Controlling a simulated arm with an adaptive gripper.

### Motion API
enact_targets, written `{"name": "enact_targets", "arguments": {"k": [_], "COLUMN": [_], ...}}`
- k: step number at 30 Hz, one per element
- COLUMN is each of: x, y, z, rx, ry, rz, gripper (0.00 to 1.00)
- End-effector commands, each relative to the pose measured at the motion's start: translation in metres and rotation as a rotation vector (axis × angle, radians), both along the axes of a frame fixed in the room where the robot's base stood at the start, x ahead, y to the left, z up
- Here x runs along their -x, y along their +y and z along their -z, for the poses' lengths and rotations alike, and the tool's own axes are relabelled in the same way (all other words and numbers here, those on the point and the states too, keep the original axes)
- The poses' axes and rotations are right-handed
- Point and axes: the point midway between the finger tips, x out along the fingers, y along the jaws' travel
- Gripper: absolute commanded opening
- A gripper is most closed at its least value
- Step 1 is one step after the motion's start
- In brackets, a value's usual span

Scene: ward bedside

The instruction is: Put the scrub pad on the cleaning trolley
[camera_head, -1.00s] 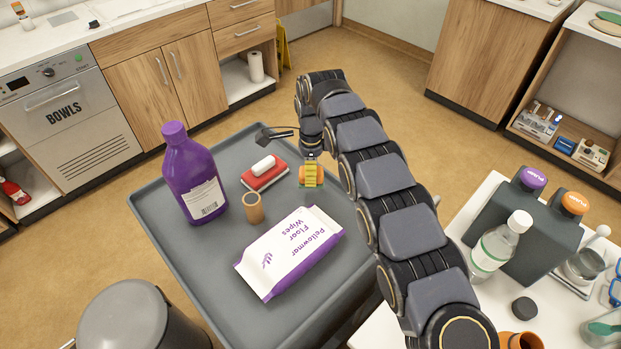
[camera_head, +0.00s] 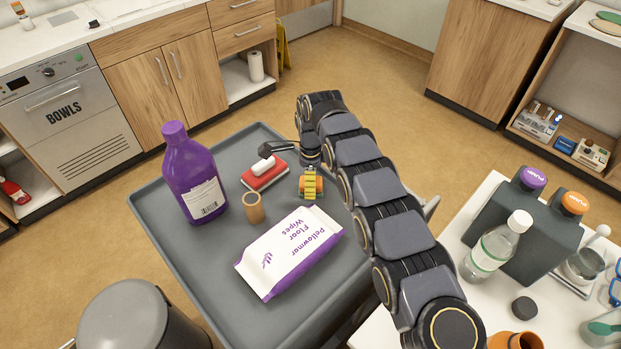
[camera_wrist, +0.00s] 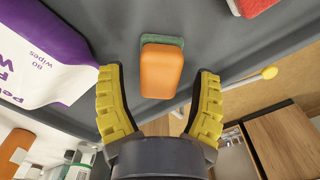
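The scrub pad (camera_wrist: 162,72) is orange with a green layer. In the wrist view it lies against the grey top of the trolley (camera_wrist: 245,50), near its edge, between the two yellow fingers. A gap shows on each side, so my gripper (camera_wrist: 160,73) is open and not touching it there. In the head view, my gripper (camera_head: 311,184) is over the right part of the cleaning trolley (camera_head: 205,283), and a yellow finger partly hides the orange pad (camera_head: 320,185). The pad appears to rest on the trolley, though its contact is partly hidden.
On the trolley stand a purple bottle (camera_head: 192,175), a red-and-white scrubber (camera_head: 264,172), a tan cup (camera_head: 254,208) and a wipes pack (camera_head: 290,254). A white table with bottles (camera_head: 493,247) is at right; a grey bin (camera_head: 140,318) is in front.

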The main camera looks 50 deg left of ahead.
Motion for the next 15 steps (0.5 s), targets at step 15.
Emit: {"name": "enact_targets", "arguments": {"k": [15], "x": [-0.001], "y": [0.0], "z": [-0.034], "rx": [-0.003], "ry": [-0.003], "rz": [0.001], "gripper": [0.63]}}
